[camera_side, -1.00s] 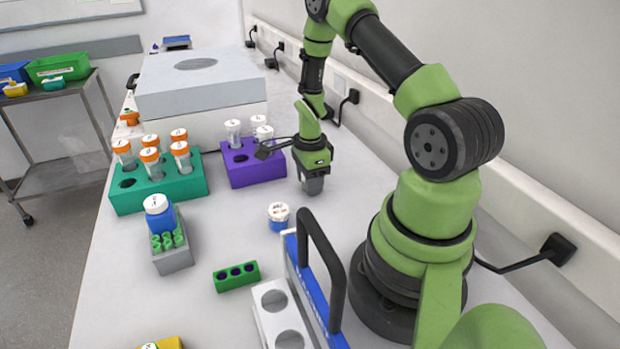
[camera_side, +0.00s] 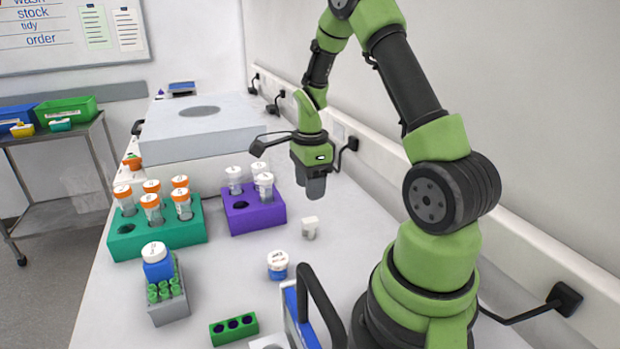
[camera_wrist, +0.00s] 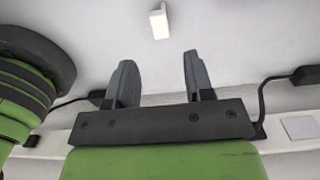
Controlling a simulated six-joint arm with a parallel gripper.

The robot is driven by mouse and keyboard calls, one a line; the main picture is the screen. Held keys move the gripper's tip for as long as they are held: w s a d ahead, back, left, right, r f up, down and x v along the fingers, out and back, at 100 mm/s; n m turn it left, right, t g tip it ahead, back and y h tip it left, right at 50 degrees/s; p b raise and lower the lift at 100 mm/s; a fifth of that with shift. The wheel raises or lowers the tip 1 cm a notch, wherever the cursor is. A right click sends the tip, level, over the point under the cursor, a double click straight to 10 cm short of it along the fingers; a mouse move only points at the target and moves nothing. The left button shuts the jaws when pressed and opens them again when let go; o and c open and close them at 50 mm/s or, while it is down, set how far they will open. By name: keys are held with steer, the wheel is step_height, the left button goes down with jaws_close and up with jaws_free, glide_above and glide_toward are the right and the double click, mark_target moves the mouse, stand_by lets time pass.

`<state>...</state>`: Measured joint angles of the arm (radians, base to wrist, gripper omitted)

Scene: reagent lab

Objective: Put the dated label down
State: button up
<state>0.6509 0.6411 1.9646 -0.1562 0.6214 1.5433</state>
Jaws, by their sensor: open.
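A small white piece (camera_side: 310,228), which I take to be the dated label, stands on the bench to the right of the purple rack (camera_side: 255,214). No date can be read on it. In the wrist view the white piece (camera_wrist: 159,24) lies beyond the fingertips, with clear space between. My gripper (camera_side: 315,188) is above the bench and above the piece, apart from it. In the wrist view my gripper (camera_wrist: 158,70) has its two fingers spread with nothing between them.
A blue-and-white jar (camera_side: 278,265) stands in front of the white piece. A teal rack (camera_side: 150,240) with orange-capped tubes is on the left. A grey block (camera_side: 170,311) and a green holder (camera_side: 233,329) are nearer. Bench around the piece is clear.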

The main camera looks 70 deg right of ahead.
steer(key=a+r+n+t, duration=0.3)
steer(key=a+r+n, duration=0.65)
steer(key=r, duration=0.35)
steer(key=s+a+r+n+t+y, duration=0.1)
steer(key=s+a+r+n+t, duration=0.1)
steer(key=s+a+r+n, duration=0.1)
steer(key=s+a+r+n+t+y, duration=0.1)
steer(key=s+a+r+n+t, duration=0.1)
steer(key=s+a+n, duration=0.4)
steer(key=a+r+n, duration=0.1)
steer(key=a+n, duration=0.1)
steer(key=n, duration=0.2)
steer(key=shift+s+a+r, duration=0.15)
steer(key=shift+s+r, duration=0.05)
steer(key=shift+r, duration=0.15)
steer(key=shift+n, duration=0.25)
